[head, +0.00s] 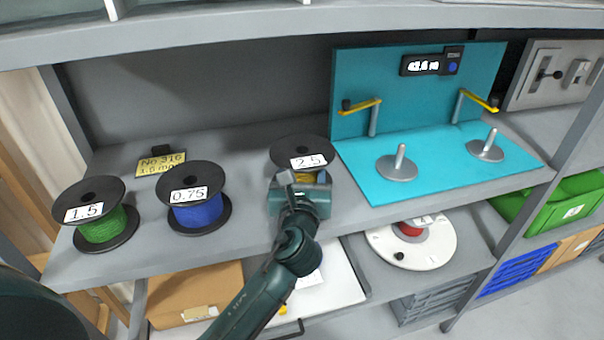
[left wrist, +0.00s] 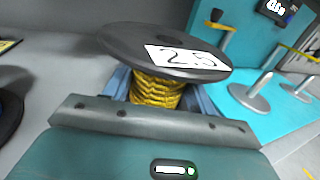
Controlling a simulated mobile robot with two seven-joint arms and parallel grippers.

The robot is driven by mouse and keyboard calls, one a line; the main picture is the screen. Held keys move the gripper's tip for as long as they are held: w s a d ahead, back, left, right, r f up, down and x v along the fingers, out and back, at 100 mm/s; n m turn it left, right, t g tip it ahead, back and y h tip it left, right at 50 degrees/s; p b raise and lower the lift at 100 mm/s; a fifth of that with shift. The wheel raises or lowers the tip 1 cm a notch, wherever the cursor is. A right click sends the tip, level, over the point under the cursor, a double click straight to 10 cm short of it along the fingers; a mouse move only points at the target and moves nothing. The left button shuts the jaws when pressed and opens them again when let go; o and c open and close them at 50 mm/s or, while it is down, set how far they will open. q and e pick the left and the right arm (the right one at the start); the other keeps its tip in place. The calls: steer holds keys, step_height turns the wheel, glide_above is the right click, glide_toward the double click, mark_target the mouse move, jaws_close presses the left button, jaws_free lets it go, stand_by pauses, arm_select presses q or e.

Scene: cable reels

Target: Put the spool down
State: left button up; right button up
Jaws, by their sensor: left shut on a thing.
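The spool marked 2.5 (head: 290,147) has black flanges and a core of yellow cable; it also shows in the left wrist view (left wrist: 125,42). My left gripper (head: 303,180) is shut on it, with one finger on each side of the yellow core under the top flange, as the left wrist view (left wrist: 158,92) shows. The spool is upright over the grey shelf (head: 250,225), just left of the turquoise board. My gripper hides its lower flange, so I cannot tell whether it touches the shelf. My right gripper is not in view.
A green spool marked 1.5 (head: 100,232) and a blue spool marked 0.75 (head: 200,214) stand to the left. A yellow label (head: 160,163) lies behind them. The turquoise board (head: 440,185) carries two metal posts and yellow arms. A white reel (head: 440,245) lies on the lower shelf.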

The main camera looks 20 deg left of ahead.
arm_select(q)
steer(key=shift+r, duration=0.15)
steer(key=shift+f, duration=0.6)
steer(key=o, duration=1.5)
